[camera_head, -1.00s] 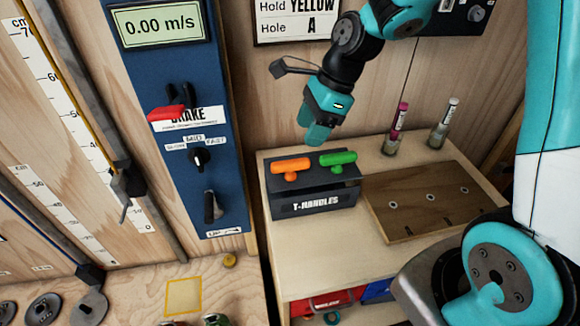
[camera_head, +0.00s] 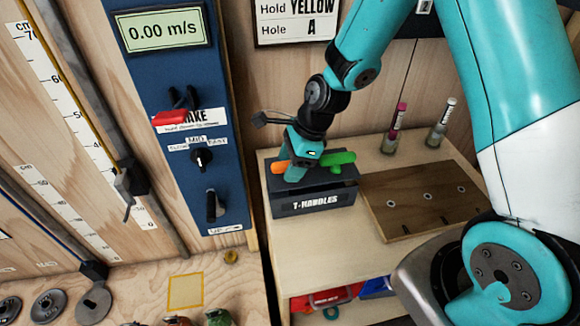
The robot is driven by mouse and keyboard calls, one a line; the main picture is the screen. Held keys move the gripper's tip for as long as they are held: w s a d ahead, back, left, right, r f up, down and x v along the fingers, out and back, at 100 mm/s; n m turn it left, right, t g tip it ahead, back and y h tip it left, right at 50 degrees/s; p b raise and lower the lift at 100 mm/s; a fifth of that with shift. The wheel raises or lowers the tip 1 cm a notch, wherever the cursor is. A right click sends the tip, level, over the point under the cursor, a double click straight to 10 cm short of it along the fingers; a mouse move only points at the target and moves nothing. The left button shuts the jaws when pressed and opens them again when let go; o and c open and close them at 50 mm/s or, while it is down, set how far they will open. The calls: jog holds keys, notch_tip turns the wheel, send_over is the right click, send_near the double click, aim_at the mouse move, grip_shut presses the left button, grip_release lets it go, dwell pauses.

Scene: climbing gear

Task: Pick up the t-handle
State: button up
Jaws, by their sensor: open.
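A black holder labelled T-HANDLES (camera_head: 315,202) stands on the wooden cabinet top. Two t-handles sit in it: an orange one (camera_head: 279,167) on the left and a green one (camera_head: 343,157) on the right. My gripper (camera_head: 296,174) is low over the holder, at the orange t-handle, and covers most of it. Only the orange handle's left end and a bit at its right show. The green handle is partly covered at its left end. My jaws are open; whether they straddle or touch the orange handle is hidden.
A wooden board with holes (camera_head: 425,200) lies right of the holder. Two small marker-like tubes, one dark red (camera_head: 398,120) and one silver (camera_head: 441,122), stand behind it. A blue brake panel (camera_head: 185,130) rises on the left. Bare cabinet top lies in front of the holder.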

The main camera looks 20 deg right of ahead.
grip_shut()
jog(key=shift+r, duration=0.1)
notch_tip(320, 180, up, 20)
jog(key=b, duration=0.1)
dwell(0.5)
